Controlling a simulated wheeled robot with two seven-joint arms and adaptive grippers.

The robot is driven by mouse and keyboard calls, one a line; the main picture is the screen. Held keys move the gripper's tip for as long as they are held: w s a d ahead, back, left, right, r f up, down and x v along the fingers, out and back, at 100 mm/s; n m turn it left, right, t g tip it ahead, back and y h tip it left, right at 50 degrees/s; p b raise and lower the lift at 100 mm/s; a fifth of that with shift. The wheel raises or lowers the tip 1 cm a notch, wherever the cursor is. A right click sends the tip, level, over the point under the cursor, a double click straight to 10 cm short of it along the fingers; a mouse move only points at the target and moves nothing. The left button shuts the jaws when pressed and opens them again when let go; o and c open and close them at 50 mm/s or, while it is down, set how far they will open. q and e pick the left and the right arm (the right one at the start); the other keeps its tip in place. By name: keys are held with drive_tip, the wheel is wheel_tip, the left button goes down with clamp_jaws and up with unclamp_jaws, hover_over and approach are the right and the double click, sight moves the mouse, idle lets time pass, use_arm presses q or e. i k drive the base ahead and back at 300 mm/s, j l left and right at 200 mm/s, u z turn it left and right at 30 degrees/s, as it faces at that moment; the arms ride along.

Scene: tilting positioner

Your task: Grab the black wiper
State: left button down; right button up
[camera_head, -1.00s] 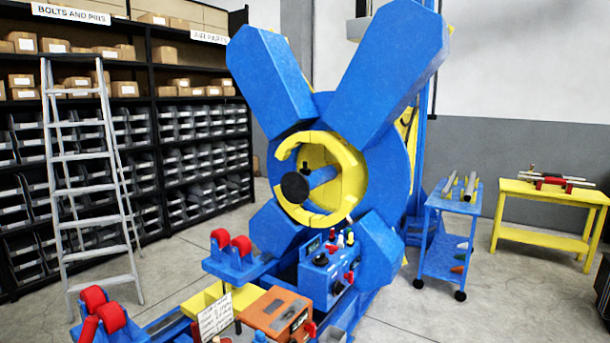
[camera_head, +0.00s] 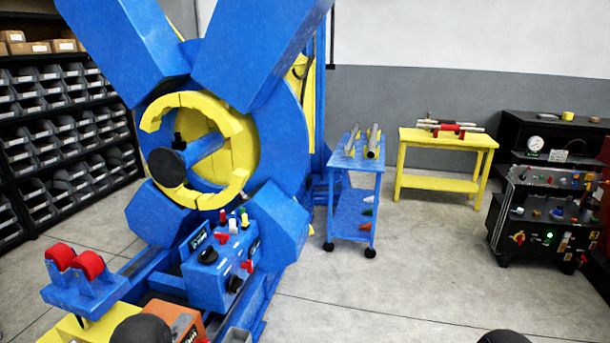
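I cannot make out a black wiper for certain in the head view. Small coloured pieces (camera_head: 367,212) lie on the lower shelf of the blue cart (camera_head: 352,164), too small to identify. A large blue positioner (camera_head: 278,140) with a yellow ring (camera_head: 236,134) stands at the left. A dark round end (camera_head: 167,167) sticks out of the ring's middle. Neither gripper shows its fingers. Two dark rounded shapes at the bottom edge, one left and one right, seem to be parts of my arms.
A blue control box (camera_head: 212,275) and red rollers (camera_head: 75,259) stand by the positioner. A yellow table (camera_head: 440,139) stands behind the cart. A black machine with a gauge (camera_head: 535,143) is at the right. The floor (camera_head: 410,262) between is clear.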

sight(177, 137)
drive_tip(key=i+l+u, duration=0.1)
drive_tip(key=i, duration=0.35)
drive_tip(key=i+l+u, duration=0.1)
drive_tip(key=i, duration=0.4)
drive_tip(key=i+l+u, duration=0.1)
drive_tip(key=i, duration=0.35)
drive_tip(key=i+l+u, duration=0.1)
drive_tip(key=u, duration=0.4)
drive_tip(key=i+l+u, duration=0.25)
drive_tip(key=u, duration=0.25)
drive_tip(key=i+l+u, duration=0.2)
drive_tip(key=u, duration=0.3)
drive_tip(key=i+l+u, duration=0.1)
drive_tip(key=l+u, duration=0.4)
drive_tip(key=j, duration=0.1)
